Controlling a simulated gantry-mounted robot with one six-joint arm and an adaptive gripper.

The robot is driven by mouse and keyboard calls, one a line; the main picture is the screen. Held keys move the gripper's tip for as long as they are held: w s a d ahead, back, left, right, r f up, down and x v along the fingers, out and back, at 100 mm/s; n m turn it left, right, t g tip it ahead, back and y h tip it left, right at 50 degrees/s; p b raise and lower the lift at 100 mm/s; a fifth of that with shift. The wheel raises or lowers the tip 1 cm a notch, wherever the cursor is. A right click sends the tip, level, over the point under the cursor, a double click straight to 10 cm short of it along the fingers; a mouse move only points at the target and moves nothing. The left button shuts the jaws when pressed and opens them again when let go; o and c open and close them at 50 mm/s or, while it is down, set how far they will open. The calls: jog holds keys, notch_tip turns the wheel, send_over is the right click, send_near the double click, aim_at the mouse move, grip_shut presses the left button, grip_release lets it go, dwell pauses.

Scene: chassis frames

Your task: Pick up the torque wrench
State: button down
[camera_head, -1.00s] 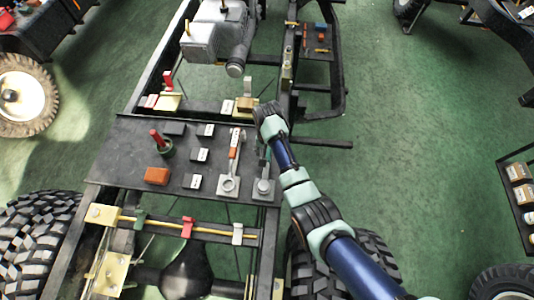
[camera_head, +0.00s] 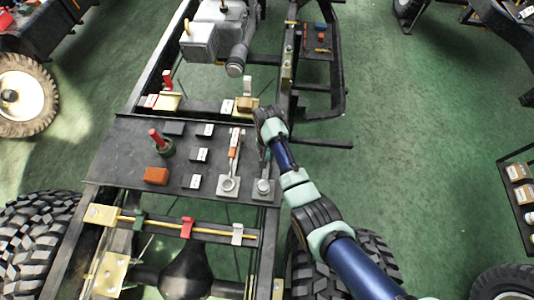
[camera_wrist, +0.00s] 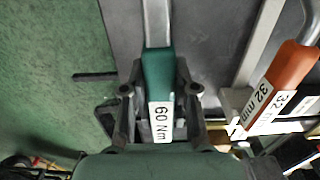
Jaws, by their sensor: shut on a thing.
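The torque wrench has a green handle (camera_wrist: 159,80) with a white "60 Nm" label and a grey metal shaft. In the wrist view my gripper (camera_wrist: 160,100) has a finger on each side of this handle and is shut on it. In the head view the wrench's round grey head (camera_head: 263,187) is at the right edge of the black plate. My wrist is above the handle end there and hides much of the handle and the fingers. I cannot tell whether the wrench is clear of the plate.
An orange-handled tool (camera_head: 233,152) labelled "32 mm" lies close on the left; its handle (camera_wrist: 285,75) shows right of my gripper in the wrist view. The black plate (camera_head: 125,150) also bears an orange block (camera_head: 156,175) and a red-handled item (camera_head: 155,138).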

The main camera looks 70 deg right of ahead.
jog(key=shift+r, duration=0.1)
notch_tip(320, 180, up, 20)
jog(key=p, duration=0.9)
